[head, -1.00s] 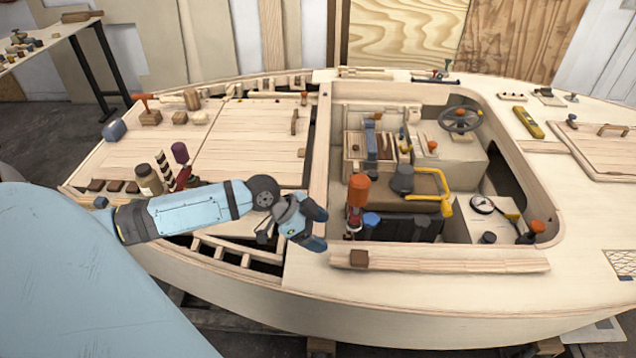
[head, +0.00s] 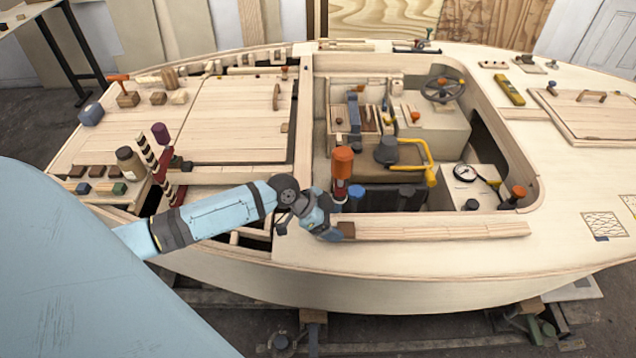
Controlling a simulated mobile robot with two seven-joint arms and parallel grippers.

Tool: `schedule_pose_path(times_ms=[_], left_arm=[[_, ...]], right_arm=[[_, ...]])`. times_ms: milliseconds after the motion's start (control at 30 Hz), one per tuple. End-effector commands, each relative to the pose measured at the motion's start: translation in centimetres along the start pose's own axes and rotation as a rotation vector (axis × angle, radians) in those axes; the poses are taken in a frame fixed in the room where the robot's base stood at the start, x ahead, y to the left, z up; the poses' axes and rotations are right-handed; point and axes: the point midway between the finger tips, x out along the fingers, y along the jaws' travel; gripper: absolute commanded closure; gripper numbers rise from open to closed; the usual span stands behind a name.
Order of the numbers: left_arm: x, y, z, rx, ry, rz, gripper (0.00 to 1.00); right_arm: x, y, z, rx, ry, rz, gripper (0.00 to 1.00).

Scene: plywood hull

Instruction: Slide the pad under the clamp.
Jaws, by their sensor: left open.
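A small dark brown block (head: 347,230), which looks like the pad, sits at the left end of a long wooden strip on the near side deck. My left gripper (head: 334,232) is open, with its fingers right beside the block and partly hiding it. I cannot tell whether they touch it or straddle it. The likely clamp, with an orange handle (head: 343,162) and a red body (head: 340,191), stands upright at the cockpit's near left corner, just behind the gripper. Its lower part is hidden by the gripper. My right gripper is not in view.
The wooden strip (head: 440,230) runs right along the cockpit edge. A blue knob (head: 356,192) and yellow bent handle (head: 431,165) are inside the cockpit.

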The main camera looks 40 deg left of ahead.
Motion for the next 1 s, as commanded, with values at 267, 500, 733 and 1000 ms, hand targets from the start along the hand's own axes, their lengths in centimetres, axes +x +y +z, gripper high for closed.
schedule_pose_path(times_ms=[267, 500, 733, 1000], left_arm=[[3.4, 0.0, 0.0, 0.0, 0.0, 0.0, 0.22], [3.9, 0.0, 0.0, 0.002, -0.001, -0.001, 0.22], [3.9, 0.0, 0.0, 0.002, -0.001, -0.001, 0.38], [3.9, 0.0, 0.0, 0.001, -0.001, -0.001, 0.75]], right_arm=[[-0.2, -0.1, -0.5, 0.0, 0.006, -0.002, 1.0], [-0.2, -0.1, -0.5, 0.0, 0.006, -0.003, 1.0], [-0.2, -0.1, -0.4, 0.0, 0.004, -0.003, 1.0], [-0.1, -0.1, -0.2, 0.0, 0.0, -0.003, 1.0]])
